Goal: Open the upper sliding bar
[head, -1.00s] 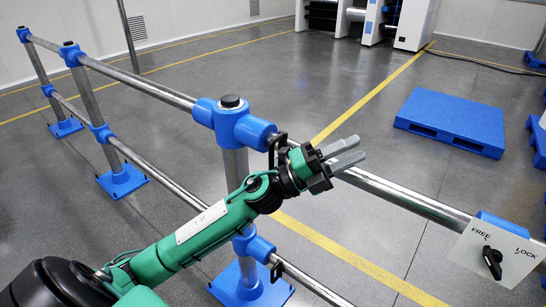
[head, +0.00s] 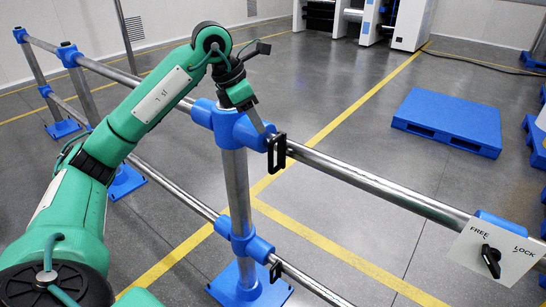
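The upper sliding bar (head: 375,184) is a silver tube running from the blue post joint (head: 229,124) down to the lower right, across the gap. A black handle (head: 277,152) sits on its left end, beside the joint. A white plate marked FREE and LOCK (head: 505,246) with a black knob (head: 491,262) is at the bar's right end. My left gripper (head: 264,127) points down just above and left of the handle. Its fingers overlap edge-on, so their opening and any contact with the handle cannot be told. My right gripper is out of view.
A lower bar (head: 315,286) with its own black handle (head: 276,270) runs below. Fixed rails and blue-footed posts extend to the back left. A blue pallet (head: 449,122) lies on the floor beyond the bar. The floor between is clear.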

